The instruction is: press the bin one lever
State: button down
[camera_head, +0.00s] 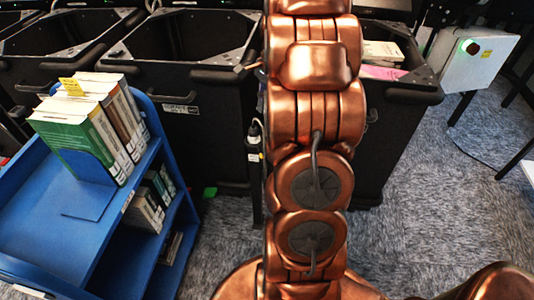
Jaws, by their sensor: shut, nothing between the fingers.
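Black bins stand in a row at the back. One large black bin (187,120) is left of my copper arm, with a white label on its front. Another black bin (412,108) is right of my arm and partly hidden by it. My arm rises through the middle of the view and blocks what is behind it. My gripper is not in view. No lever can be made out for certain. A small dark upright part with a white tag (254,135) shows beside the left bin's edge, close to my arm, and I cannot tell what it is.
A blue book cart (60,245) with books (85,135) on its shelves stands at the left, in front of the bins. A grey box with a green light (470,60) is at the upper right. Grey carpet (440,210) is clear at the right.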

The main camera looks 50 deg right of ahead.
aim_at(260, 153)
jog(key=d+f+m+b, duration=0.1)
jog(key=d+f+m, duration=0.2)
jog(key=d, duration=0.5)
jog(key=shift+s+f+t, duration=0.15)
jog(key=shift+f+t, duration=0.15)
jog(key=shift+f, duration=0.05)
jog(key=p+x, duration=0.1)
jog(key=x, duration=1.9)
